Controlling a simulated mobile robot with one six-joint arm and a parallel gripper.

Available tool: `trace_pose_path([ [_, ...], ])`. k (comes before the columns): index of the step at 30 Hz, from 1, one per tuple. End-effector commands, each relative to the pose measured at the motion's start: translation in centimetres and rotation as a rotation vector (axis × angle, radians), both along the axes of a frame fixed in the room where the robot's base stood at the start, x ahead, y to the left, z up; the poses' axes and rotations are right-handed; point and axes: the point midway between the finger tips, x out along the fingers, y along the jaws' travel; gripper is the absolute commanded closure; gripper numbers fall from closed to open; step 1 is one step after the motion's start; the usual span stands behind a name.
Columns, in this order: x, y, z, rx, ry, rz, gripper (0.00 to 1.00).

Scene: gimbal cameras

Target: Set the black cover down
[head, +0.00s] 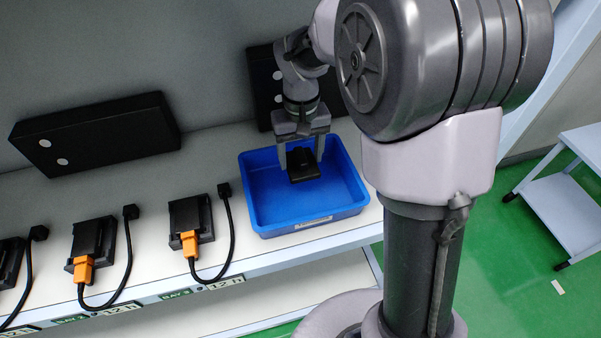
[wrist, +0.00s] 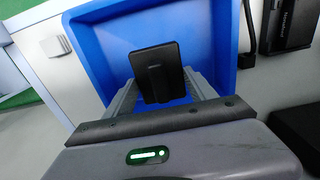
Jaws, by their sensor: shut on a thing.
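The black cover (head: 303,173) is a small dark flat piece with a raised rib; it also shows in the wrist view (wrist: 157,65). My gripper (head: 302,160) points down over the blue tray and is shut on the cover, with a finger on either side of it. The cover is inside the outline of the blue tray (head: 350,196). I cannot tell whether it touches the tray floor. The tray's blue wall also shows in the wrist view (wrist: 85,50).
Several black chargers with orange plugs and cables, such as this one (head: 191,222), stand left of the tray on the white shelf (head: 150,190). A black box (head: 95,135) leans at the back wall. A white cart (head: 570,195) stands at the right. The tray floor around the cover looks clear.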

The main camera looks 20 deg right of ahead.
Motion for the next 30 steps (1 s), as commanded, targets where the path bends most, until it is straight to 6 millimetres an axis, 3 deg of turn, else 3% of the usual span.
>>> trace_pose_path([
  [3,-0.1,0.0,-3.3,0.0,0.004,0.001,0.76],
  [11,-0.1,0.0,-8.7,0.0,0.004,0.0,0.76],
  [22,-0.1,0.0,-9.1,0.0,0.001,0.0,0.76],
  [23,-0.1,0.0,-9.1,0.0,0.001,0.0,0.31],
  [24,-0.1,0.0,-9.1,0.0,0.001,0.0,0.23],
  [26,-0.1,0.0,-9.0,0.0,0.001,0.0,0.14],
  [30,-0.1,0.0,-9.0,0.0,0.001,0.0,0.14],
])
